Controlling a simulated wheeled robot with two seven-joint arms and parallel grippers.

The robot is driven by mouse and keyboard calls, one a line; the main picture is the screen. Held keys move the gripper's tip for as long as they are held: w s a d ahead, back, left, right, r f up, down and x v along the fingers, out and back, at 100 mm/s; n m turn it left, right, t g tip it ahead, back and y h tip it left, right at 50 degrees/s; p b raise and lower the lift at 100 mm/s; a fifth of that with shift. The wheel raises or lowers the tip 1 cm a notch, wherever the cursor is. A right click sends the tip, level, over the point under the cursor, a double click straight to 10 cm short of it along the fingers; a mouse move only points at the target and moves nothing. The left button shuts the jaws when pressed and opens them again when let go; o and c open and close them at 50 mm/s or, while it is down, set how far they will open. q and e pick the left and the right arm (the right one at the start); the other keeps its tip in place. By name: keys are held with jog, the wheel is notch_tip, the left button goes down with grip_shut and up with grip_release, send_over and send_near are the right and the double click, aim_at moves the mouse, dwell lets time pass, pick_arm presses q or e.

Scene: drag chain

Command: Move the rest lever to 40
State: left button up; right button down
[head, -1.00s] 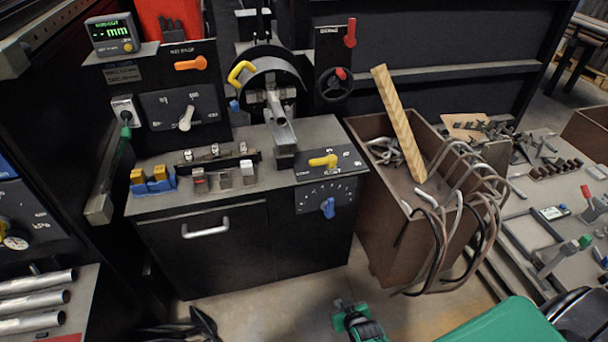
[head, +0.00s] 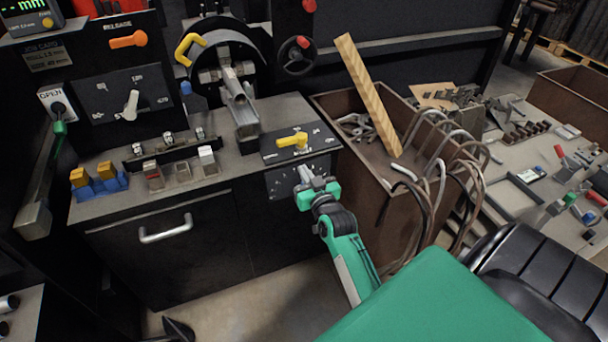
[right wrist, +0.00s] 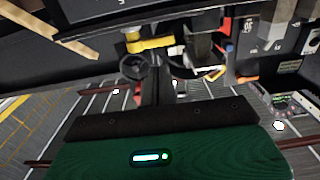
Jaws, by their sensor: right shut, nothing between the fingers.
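No label that I can read marks the rest lever. A yellow lever (head: 292,141) lies on a dark marked plate on the bench top, at its right corner. Below it, a front panel (head: 282,183) with scale marks is partly hidden by my right gripper (head: 303,174), including the spot of its blue knob. My right gripper is shut and empty, in front of that panel and below the yellow lever; contact cannot be told. A white lever (head: 131,104) is on a marked upright panel at the left. In the right wrist view, the yellow lever (right wrist: 150,43) shows near the top. My left gripper is not in view.
A brown bin (head: 350,160) with a wooden plank (head: 368,95) and hanging cables stands right of the bench. An orange lever (head: 128,41) and a yellow handle (head: 186,49) are above. A drawer handle (head: 166,230) juts from the bench front.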

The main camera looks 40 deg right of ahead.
aim_at(287, 144)
jog(key=x, duration=0.9)
jog(key=shift+w+b, duration=0.3)
jog(key=shift+w, duration=0.05)
jog(key=shift+w+d, duration=0.2)
jog(key=shift+w, duration=0.35)
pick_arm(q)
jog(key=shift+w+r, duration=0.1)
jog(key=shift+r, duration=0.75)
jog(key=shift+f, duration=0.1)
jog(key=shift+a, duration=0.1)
pick_arm(e)
jog(key=shift+w, duration=0.15)
